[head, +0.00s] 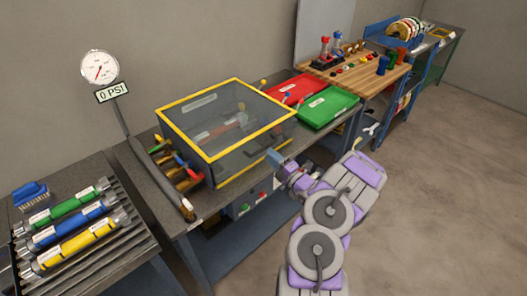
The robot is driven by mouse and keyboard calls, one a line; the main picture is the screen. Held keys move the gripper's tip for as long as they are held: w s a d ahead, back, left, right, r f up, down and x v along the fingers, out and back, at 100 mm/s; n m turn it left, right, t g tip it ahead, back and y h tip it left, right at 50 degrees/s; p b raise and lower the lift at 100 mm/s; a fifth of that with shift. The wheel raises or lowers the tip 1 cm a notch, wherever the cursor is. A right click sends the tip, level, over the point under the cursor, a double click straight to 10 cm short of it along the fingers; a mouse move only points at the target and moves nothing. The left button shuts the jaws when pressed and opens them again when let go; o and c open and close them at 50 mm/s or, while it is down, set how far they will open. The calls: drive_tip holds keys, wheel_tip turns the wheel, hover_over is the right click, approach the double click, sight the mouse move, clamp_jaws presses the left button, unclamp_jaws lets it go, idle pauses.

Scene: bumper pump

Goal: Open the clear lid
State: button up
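The clear lid (228,117) is the see-through, yellow-edged top of a box on the grey workbench. It lies flat and closed over the box. Through it I see a reddish part and some grey shapes, too dim to make out. My gripper (276,160) is at the front right of the box, close to its lower front edge. Whether it touches the box I cannot tell. Its fingers are small and partly lost against the box, so I cannot see whether they are open or shut. I see nothing clearly held in it.
A gauge (99,67) reading 0 PSI stands behind left. Green, blue and yellow cylinders (72,230) lie on a left rack. Red (291,90) and green trays (328,107) sit right of the box. A wooden-topped bench (345,77) stands farther right. The floor at right is clear.

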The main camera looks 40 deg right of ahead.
sight(265, 147)
drive_tip(key=w, duration=0.3)
drive_tip(key=w+d+b, duration=0.1)
drive_tip(key=w, duration=0.1)
drive_tip(key=shift+r, duration=0.25)
drive_tip(key=shift+w+a, duration=0.1)
drive_tip(key=shift+a+r, duration=0.2)
drive_tip(key=shift+a, duration=0.2)
drive_tip(key=shift+c, duration=0.3)
drive_tip(key=shift+d, duration=0.15)
clamp_jaws()
drive_tip(key=shift+f, duration=0.1)
